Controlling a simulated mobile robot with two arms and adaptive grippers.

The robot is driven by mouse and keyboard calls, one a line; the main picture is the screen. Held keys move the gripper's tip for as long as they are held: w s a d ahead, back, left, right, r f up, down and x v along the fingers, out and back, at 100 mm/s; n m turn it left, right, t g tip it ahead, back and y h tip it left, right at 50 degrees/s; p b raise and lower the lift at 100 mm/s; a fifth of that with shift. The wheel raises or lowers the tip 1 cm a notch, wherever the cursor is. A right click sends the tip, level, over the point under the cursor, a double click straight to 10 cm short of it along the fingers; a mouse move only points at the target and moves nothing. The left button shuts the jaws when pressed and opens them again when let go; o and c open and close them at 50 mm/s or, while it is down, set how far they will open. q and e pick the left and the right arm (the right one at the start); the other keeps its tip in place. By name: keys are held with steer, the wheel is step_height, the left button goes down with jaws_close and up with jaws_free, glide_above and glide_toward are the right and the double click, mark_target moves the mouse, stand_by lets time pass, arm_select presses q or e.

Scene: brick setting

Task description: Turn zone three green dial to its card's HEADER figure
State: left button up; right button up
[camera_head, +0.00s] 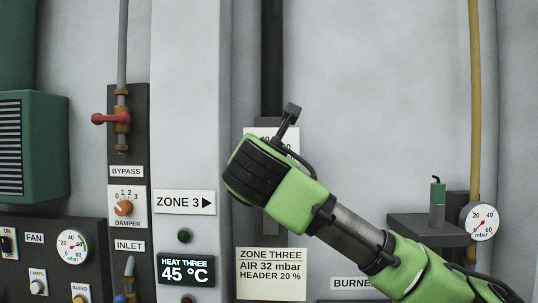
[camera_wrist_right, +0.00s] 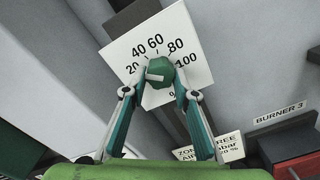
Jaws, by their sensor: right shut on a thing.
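The green dial (camera_wrist_right: 160,69) sits on a white scale plate (camera_wrist_right: 118,52) marked 20, 40, 60, 80 and 100. My right gripper (camera_wrist_right: 160,76) is shut on the dial, with a fingertip on each side. A pale mark on the dial points left, near the 20; its exact reading is unclear. In the head view my right arm hides the dial and most of the scale plate (camera_head: 262,132). The zone three card (camera_head: 271,263) reads AIR 32 mbar, HEADER 20 %. It is partly covered in the right wrist view (camera_wrist_right: 226,147). My left gripper is not in view.
A ZONE 3 sign (camera_head: 184,202) and a HEAT THREE display (camera_head: 186,269) reading 45 °C stand left of the card. An orange damper knob (camera_head: 124,208) and a red bypass valve (camera_head: 108,118) are further left. A dark shelf (camera_head: 425,229) and a gauge (camera_head: 482,221) are at right.

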steer(key=shift+f+n, duration=0.2)
steer(key=shift+n, duration=0.5)
steer(key=shift+f, duration=0.1)
steer(key=o, duration=1.1)
steer(key=shift+r, duration=0.2)
steer(key=s, duration=1.2)
steer(key=shift+a, duration=0.4)
